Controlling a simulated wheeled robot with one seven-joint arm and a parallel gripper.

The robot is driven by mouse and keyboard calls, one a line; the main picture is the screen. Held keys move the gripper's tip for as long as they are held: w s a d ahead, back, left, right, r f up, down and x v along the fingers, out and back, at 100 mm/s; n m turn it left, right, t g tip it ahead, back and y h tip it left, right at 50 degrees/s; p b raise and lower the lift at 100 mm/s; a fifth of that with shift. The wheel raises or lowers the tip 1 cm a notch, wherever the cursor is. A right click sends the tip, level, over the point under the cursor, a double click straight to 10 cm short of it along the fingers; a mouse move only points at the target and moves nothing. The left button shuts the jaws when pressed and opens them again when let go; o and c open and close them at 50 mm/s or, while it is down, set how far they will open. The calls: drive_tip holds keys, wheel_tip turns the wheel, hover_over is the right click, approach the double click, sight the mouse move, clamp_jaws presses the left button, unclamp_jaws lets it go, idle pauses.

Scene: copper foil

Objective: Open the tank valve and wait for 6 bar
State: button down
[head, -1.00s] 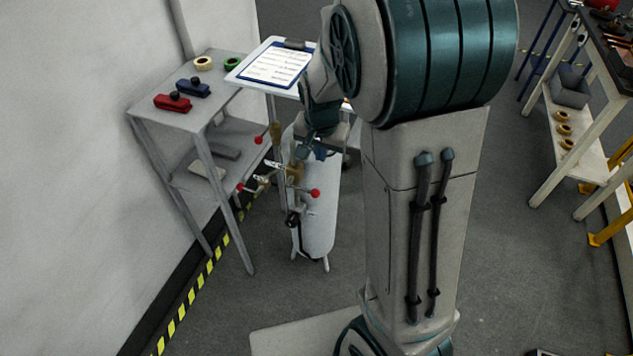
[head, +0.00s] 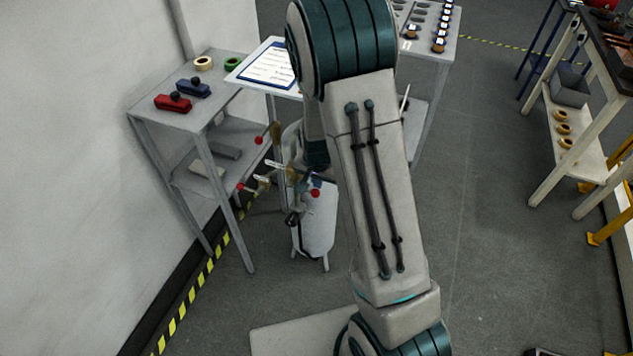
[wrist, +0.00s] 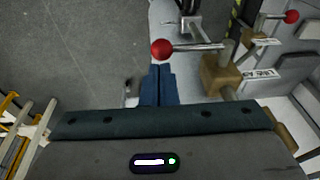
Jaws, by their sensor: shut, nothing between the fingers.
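The white tank (head: 318,228) stands on the floor, with brass fittings and levers at its upper left. One lever ends in a red knob (head: 315,193) at the tank's front; others end in red knobs at the upper left (head: 259,140) and lower left (head: 240,186). In the wrist view my gripper (wrist: 160,70) is shut and empty. Its blue fingertips are right beside a lever's red knob (wrist: 162,49); I cannot tell whether they touch. The lever runs right to a brass valve body (wrist: 219,75). In the head view my arm hides most of the gripper. No gauge reading is legible.
A grey shelf table (head: 145,105) with red and blue blocks and tape rolls stands left of the tank. A clipboard (head: 266,64) lies behind. A table with small bottles (head: 440,40) is behind my arm.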

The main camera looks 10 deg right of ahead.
drive_tip(key=shift+a+f, duration=0.15)
drive_tip(key=shift+f, duration=0.4)
drive_tip(key=shift+f+b, duration=0.15)
drive_tip(key=shift+b, duration=0.25)
